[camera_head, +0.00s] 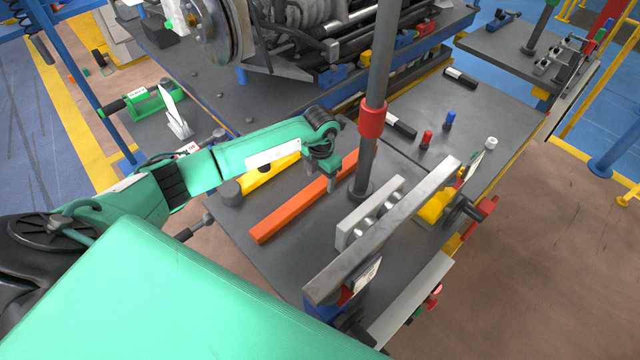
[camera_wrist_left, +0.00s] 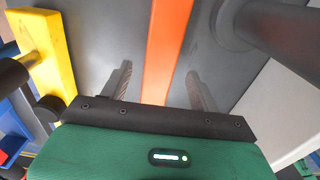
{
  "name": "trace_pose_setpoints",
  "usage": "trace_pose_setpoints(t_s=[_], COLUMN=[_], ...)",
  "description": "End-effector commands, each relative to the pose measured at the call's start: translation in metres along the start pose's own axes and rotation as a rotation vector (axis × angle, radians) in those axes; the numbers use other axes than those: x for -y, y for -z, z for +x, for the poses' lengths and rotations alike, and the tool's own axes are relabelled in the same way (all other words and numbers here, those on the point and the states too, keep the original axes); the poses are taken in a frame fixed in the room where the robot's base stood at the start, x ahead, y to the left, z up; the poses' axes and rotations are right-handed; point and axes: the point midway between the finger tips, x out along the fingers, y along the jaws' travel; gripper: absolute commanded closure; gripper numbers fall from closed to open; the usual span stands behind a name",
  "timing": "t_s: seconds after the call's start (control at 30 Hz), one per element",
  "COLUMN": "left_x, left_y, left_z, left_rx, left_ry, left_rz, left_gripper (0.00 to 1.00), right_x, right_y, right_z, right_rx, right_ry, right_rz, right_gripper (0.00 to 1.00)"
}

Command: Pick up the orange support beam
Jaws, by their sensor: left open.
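The orange support beam (camera_head: 286,214) lies flat on the dark grey table, slanting from lower left to upper right. My left gripper (camera_head: 326,180) is over its upper right part, with fingers pointing down. In the left wrist view the beam (camera_wrist_left: 165,50) runs between the two open fingers (camera_wrist_left: 155,90), with a gap on each side. The gripper covers a part of the beam in the head view. My right gripper is not in view.
A grey post (camera_head: 376,80) with a red collar (camera_head: 372,119) stands just right of the beam. A yellow part (camera_head: 262,177) lies left of it. A grey metal bar fixture (camera_head: 385,230) stands at the right front. Bare table (camera_head: 290,258) shows in front of the beam.

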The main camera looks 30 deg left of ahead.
Motion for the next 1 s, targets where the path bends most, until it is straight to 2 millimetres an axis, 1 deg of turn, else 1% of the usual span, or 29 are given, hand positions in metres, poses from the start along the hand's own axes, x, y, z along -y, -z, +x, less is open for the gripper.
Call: trace_pose_setpoints(t_s=[0.03,0.1,0.2,0.47,0.5,0.57,0.7,0.77,0.8,1.0], left_x=[-0.001,0.000,0.000,-0.001,-0.001,-0.001,-0.001,-0.001,-0.001,-0.001], left_y=[0.004,0.003,0.002,0.002,0.002,0.002,0.002,0.002,0.002,0.001], left_z=[0.005,0.015,0.024,0.027,0.027,0.027,0.027,0.027,0.027,0.025], left_rx=[-0.005,-0.002,0.000,0.000,0.000,0.000,0.000,0.000,0.000,0.003], left_ry=[0.001,0.002,0.001,0.000,0.000,0.000,0.000,0.000,0.000,0.000], left_rz=[-0.001,-0.001,0.000,0.001,0.001,0.001,0.001,0.000,0.000,0.000], left_gripper=[0.38,0.38,0.38,0.38,0.46,0.58,0.85,0.97,1.00,1.00], right_x=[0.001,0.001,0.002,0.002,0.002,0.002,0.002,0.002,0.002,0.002], right_y=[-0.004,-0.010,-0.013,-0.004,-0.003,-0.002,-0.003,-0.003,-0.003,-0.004], right_z=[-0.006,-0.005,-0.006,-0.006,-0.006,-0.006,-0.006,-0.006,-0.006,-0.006], right_rx=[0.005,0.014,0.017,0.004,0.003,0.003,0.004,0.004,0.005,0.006], right_ry=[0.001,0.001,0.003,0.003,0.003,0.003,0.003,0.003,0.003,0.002], right_rz=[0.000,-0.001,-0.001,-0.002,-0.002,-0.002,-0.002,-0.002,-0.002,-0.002], right_gripper=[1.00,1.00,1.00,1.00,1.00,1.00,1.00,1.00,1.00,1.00])
